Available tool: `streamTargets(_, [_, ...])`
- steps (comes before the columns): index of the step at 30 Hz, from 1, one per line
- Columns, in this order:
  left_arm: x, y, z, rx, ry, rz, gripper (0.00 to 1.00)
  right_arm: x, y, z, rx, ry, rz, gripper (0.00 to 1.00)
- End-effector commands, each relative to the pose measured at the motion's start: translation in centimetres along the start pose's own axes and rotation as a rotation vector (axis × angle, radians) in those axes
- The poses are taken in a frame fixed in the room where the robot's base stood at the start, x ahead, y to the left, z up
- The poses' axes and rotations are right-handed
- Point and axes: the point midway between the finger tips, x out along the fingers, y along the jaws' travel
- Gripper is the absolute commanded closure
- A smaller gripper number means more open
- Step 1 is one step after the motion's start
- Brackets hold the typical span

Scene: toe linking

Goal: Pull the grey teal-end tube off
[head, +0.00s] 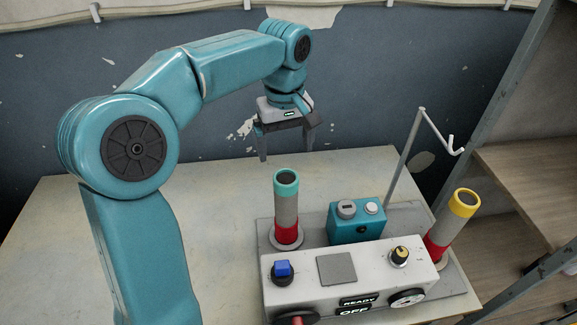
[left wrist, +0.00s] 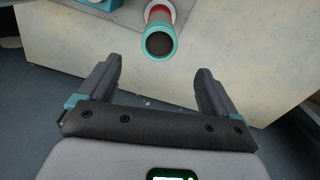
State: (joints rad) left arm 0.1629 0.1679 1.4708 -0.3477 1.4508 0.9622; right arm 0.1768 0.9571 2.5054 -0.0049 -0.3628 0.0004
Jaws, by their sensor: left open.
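The grey teal-end tube (head: 286,207) stands upright on the left of the machine, its teal ring on top and a red band at its foot. In the left wrist view its open teal end (left wrist: 159,42) shows ahead of the fingertips, between them in the picture. My left gripper (head: 286,157) is open and empty, pointing down above and behind the tube, clear of it. It also shows at the bottom of the left wrist view (left wrist: 158,78). My right gripper is not in view.
A yellow-end tube (head: 453,225) leans at the right of the machine. Between them are a teal box (head: 356,221) and a white control panel (head: 345,270) with knobs and a blue switch. A thin hooked post (head: 404,160) rises behind. The table's left part (head: 220,215) is clear.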

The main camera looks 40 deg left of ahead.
Motion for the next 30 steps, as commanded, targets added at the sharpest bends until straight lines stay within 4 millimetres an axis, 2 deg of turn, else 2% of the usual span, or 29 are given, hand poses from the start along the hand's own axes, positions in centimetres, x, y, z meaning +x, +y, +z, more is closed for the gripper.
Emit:
streamTargets(1, [1.2,-0.2,0.1,0.000,-0.004,-0.005,0.08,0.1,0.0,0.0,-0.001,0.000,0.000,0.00])
streamTargets(12, [9.2,-0.2,0.1,0.000,-0.003,-0.004,0.08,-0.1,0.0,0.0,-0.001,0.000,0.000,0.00])
streamTargets(18, [12.5,0.0,-0.1,0.000,-0.003,-0.004,0.08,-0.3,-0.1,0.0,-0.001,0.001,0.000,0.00])
streamTargets(24, [13.9,0.2,-0.2,-0.001,0.000,-0.001,0.08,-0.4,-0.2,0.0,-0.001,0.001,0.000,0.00])
streamTargets(30, [14.1,0.2,-0.2,0.000,0.000,-0.001,0.08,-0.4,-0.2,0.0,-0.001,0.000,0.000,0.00])
